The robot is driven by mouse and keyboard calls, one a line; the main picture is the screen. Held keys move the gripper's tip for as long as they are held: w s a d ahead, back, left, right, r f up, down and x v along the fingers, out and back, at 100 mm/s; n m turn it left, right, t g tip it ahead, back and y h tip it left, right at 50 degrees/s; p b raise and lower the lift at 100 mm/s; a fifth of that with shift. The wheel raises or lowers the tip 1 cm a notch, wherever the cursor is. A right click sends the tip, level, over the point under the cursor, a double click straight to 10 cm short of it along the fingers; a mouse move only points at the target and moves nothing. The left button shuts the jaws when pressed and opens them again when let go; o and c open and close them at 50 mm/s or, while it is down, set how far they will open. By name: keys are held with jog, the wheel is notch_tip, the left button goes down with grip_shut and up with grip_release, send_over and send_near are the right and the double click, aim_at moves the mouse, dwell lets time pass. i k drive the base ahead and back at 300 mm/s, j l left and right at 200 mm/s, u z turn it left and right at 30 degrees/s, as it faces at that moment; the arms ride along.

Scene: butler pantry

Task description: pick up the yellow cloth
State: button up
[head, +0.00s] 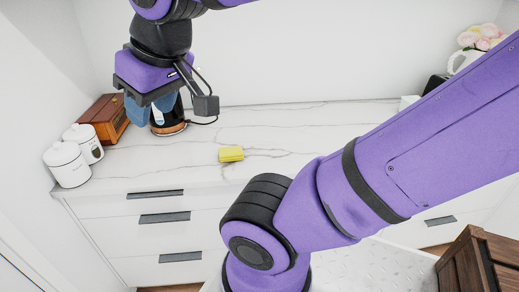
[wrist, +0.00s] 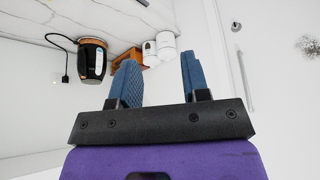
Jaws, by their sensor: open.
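The yellow cloth (head: 231,154) lies folded on the white marble counter (head: 290,135), near its front edge, in the head view. My gripper (head: 148,108) is up and to the left of the cloth, raised above the counter, with a clear gap between them. In the wrist view my gripper (wrist: 158,80) shows two blue fingers spread apart with nothing between them. The cloth is not visible in the wrist view.
A black kettle (wrist: 91,60) stands behind my gripper. A wooden box (head: 105,118) and two white canisters (head: 67,163) stand at the counter's left. A flower jug (head: 457,62) is at the far right. The counter around the cloth is clear.

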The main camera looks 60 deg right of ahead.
aim_at(228, 154)
jog(key=z, duration=1.3)
jog(key=u, duration=1.85)
jog(key=z, duration=1.85)
